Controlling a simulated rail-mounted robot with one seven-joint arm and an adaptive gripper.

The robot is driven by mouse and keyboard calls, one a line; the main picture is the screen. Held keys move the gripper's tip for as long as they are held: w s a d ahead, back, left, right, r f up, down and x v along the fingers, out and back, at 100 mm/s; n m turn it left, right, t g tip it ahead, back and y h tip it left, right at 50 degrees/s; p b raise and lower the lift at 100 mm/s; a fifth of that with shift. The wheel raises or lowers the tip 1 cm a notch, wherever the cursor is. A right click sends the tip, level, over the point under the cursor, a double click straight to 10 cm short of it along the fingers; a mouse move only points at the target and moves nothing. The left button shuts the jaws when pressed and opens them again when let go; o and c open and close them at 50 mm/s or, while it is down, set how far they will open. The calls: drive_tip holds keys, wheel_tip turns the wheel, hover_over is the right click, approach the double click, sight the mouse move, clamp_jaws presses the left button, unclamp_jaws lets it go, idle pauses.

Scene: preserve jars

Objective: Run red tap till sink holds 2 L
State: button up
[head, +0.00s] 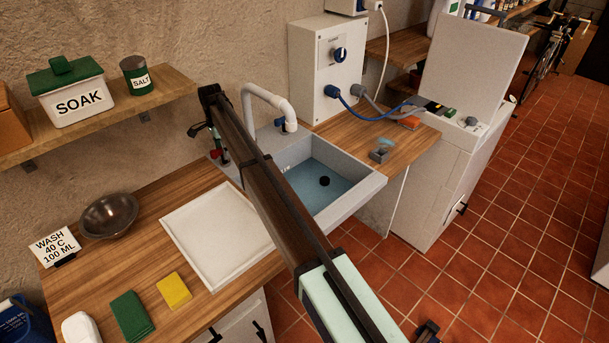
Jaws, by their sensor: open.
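The red tap (223,154) is at the back left of the sink, mostly hidden behind my arm. My gripper (206,139) is at the far end of the arm, just left of the red tap, with its jaws open. I cannot tell whether it touches the tap. The grey sink (363,192) holds bluish water (340,179), and a black round plug (325,181) shows in it. The level cannot be read from here. The white curved spout (270,97) stands behind the sink, with a blue tap (280,124) near it. No stream is clearly visible.
A white drainboard (215,233) lies left of the sink, with a metal bowl (109,215), a yellow sponge (174,290) and a green cloth (131,314) on the counter. A shelf (165,96) with jars hangs above. A white wall box (327,72) and an open-lidded washer (440,180) are right.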

drive_tip(key=shift+r, duration=0.1)
drive_tip(key=shift+r+p, duration=1.25)
drive_tip(key=shift+r, duration=2.2)
